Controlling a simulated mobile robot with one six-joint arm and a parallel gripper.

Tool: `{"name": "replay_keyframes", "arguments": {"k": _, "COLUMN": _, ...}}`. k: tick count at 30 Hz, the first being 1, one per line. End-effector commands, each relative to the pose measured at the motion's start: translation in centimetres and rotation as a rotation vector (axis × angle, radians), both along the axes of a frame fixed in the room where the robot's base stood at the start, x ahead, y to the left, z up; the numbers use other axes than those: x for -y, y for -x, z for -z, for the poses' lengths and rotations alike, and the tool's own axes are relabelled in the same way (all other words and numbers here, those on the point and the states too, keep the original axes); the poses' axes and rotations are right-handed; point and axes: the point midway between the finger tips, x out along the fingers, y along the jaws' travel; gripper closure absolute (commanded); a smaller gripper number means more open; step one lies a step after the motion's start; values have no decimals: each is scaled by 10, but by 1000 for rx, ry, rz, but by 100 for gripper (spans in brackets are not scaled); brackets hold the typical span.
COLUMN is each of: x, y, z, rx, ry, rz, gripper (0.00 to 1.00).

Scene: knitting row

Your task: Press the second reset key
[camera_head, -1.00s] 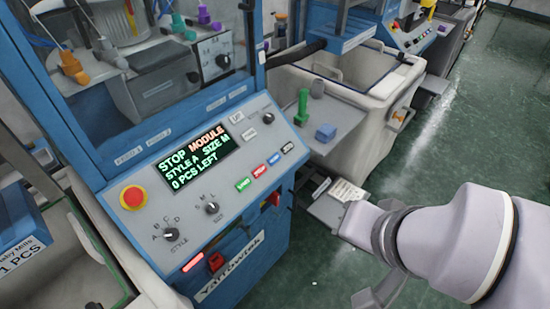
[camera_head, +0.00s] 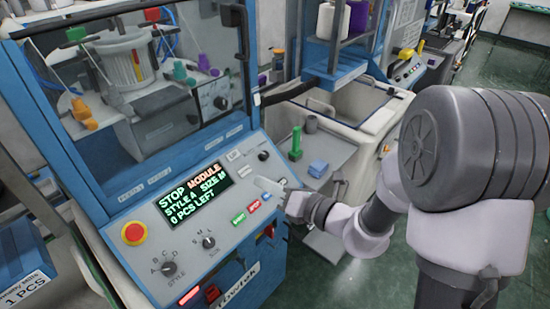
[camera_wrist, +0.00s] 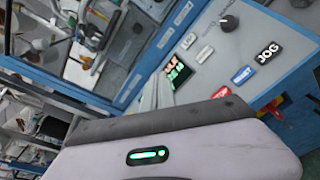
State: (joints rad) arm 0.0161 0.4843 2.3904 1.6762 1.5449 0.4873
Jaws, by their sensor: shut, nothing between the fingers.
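The control panel (camera_head: 190,225) is on the blue knitting machine near me. The blue key, which seems to read RESET (camera_wrist: 243,75), sits in the wrist view between the red STOP key (camera_wrist: 221,93) and the black JOG key (camera_wrist: 269,52). In the head view the blue key (camera_head: 267,196) shows only in part beside my gripper (camera_head: 262,185).
A red stop button (camera_head: 134,233) and dials (camera_head: 169,268) are on the panel's left. The display (camera_head: 188,200) reads STOP MODULE. Another machine stands behind.

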Motion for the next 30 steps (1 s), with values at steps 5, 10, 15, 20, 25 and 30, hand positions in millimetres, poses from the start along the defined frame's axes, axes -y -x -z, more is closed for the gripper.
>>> {"name": "replay_keyframes", "arguments": {"k": 5, "x": 36, "y": -41, "z": 42, "rx": -174, "ry": -155, "rz": 250, "gripper": 100}}
{"name": "replay_keyframes", "arguments": {"k": 10, "x": 57, "y": -55, "z": 64, "rx": -237, "ry": -218, "rz": 370, "gripper": 100}}
{"name": "replay_keyframes", "arguments": {"k": 15, "x": 60, "y": -57, "z": 68, "rx": -246, "ry": -227, "rz": 391, "gripper": 100}}
{"name": "replay_keyframes", "arguments": {"k": 20, "x": 60, "y": -57, "z": 68, "rx": -245, "ry": -226, "rz": 388, "gripper": 100}}
{"name": "replay_keyframes", "arguments": {"k": 25, "x": 56, "y": -60, "z": 77, "rx": -245, "ry": -225, "rz": 387, "gripper": 100}}
{"name": "replay_keyframes", "arguments": {"k": 30, "x": 44, "y": -68, "z": 98, "rx": -246, "ry": -225, "rz": 385, "gripper": 100}}
